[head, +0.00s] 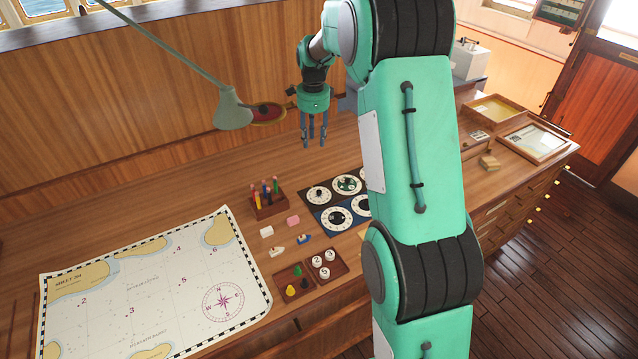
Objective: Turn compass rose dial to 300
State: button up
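My gripper (314,143) hangs fingers-down above the back of the desk, behind the dials. Its fingers are apart with nothing between them. Several round dials sit on dark and blue panels on the desk. The back dial (347,184) has a greenish centre and may be the compass rose dial, but its markings are too small to read. Beside it on the left is a white dial with a dark knob (319,195). A front dial (337,217) lies on the blue panel (322,217). Another front dial (363,204) is partly hidden by my arm.
A pen block (267,203) with coloured pens stands left of the dials. Small erasers and toy boats lie in front of it, with trays of pieces (326,264) nearer. A chart (150,290) covers the left desk. A lamp (233,108) hangs left of my gripper.

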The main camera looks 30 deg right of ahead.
jog(key=w+d+f+m+p, duration=0.2)
jog(key=w+d+f, duration=0.1)
jog(key=d+f, duration=0.1)
send_over(319, 191)
notch_tip(319, 191, down, 10)
jog(key=shift+f+m+g, duration=0.3)
notch_tip(319, 191, down, 14)
jog(key=shift+r+p, duration=0.1)
jog(key=shift+p, duration=0.85)
grip_shut()
